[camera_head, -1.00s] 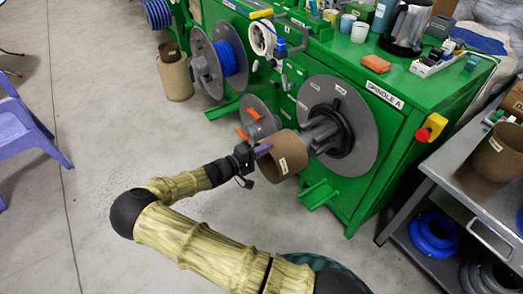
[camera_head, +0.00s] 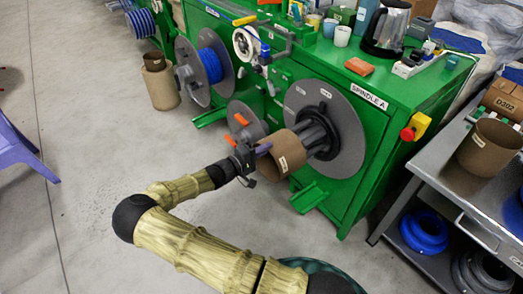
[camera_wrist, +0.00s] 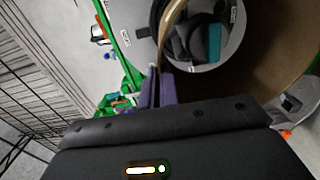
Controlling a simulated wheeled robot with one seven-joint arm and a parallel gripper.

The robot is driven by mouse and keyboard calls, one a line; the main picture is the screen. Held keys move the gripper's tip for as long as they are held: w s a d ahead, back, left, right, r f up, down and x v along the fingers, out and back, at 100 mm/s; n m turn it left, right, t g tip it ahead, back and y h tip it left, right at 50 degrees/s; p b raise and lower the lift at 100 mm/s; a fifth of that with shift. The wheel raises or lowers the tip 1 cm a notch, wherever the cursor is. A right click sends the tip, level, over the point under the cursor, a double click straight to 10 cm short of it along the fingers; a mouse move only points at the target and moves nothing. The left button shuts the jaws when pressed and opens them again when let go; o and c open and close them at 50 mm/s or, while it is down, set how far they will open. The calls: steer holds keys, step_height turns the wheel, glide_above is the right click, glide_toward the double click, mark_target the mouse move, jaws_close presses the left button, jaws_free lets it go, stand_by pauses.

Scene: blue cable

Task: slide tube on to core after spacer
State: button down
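The brown cardboard tube (camera_head: 279,163) is lying roughly in line with the grey core (camera_head: 314,132) on spindle A. My gripper (camera_head: 262,149) is shut on its near rim; the purple fingers (camera_wrist: 158,88) pinch the wall in the wrist view. Through the tube's bore (camera_wrist: 283,62), the wrist view shows the dark core parts. The tube's far end meets or overlaps the core's free end in the head view; how far it is over the core I cannot tell. A black ring, seemingly the spacer (camera_head: 326,112), sits around the core's base against the grey flange (camera_head: 349,140).
The green machine (camera_head: 385,123) stands behind, with a smaller disc (camera_head: 246,120) left of the tube. A bench (camera_head: 431,169) with another brown tube (camera_head: 487,148) is at right. A purple chair (camera_head: 18,149) is far left.

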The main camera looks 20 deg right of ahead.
mark_target(288, 135)
steer(key=shift+x, duration=6.7)
steer(key=shift+s+d+f+b, duration=0.1)
steer(key=shift+s+f+b, duration=0.05)
steer(key=shift+f+b, duration=0.3)
stand_by(0.4)
steer(key=c, duration=1.6)
jaws_free()
steer(key=shift+d+f, duration=0.1)
steer(key=shift+f, duration=0.05)
